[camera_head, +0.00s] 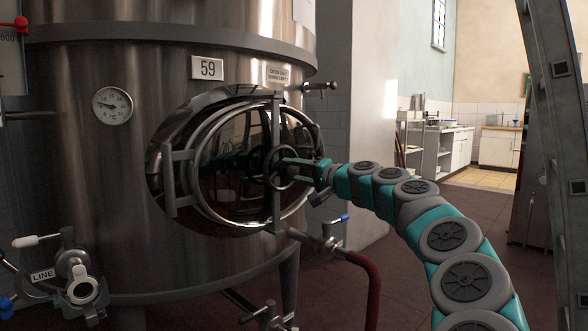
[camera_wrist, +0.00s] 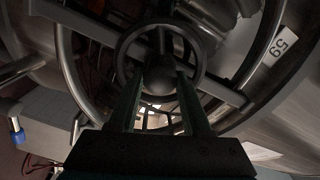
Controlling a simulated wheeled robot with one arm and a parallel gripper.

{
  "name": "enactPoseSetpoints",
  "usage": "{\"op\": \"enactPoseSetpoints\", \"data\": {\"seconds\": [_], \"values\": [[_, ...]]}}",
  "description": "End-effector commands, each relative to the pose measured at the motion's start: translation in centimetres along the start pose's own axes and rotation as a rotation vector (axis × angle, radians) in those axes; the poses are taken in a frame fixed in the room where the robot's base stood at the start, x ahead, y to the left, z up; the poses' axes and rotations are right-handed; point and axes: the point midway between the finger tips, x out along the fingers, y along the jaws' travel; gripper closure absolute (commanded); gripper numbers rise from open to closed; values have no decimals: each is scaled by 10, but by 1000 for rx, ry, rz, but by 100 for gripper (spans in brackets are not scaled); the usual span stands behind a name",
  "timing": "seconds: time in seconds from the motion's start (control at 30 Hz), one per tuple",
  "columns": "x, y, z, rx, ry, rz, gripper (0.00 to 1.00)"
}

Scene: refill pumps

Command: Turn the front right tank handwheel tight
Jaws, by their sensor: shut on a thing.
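The large steel tank (camera_head: 90,200) has a round hatch with a glossy dark door. The tank handwheel (camera_head: 268,168) is a small dark ring on the vertical bar at the right side of the hatch. In the wrist view the handwheel (camera_wrist: 122,40) is a ring with a central hub, in front of the crossbar. My gripper (camera_head: 290,162) reaches the wheel from the right. In the wrist view the two fingers of my gripper (camera_wrist: 160,78) lie on either side of the hub and a spoke. The exact contact is dark and hard to see.
A label 59 (camera_head: 208,68) and a dial thermometer (camera_head: 112,105) sit on the tank wall. A valve with a blue lever (camera_head: 325,240) and a red hose (camera_head: 368,285) stand below my arm. A ladder-like metal frame (camera_head: 556,130) rises at the right. Open floor lies behind my arm.

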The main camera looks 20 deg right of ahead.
Motion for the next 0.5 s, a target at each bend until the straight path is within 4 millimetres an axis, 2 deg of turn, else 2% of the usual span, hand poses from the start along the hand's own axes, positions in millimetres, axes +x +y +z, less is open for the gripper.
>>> {"op": "enactPoseSetpoints", "data": {"seconds": [0.37, 0.4, 0.5], "values": [[0, 0, 0, 7, 1, 0, 100], [0, 0, 0, 7, 0, 0, 48], [0, 0, 0, 6, 0, 0, 37]]}}
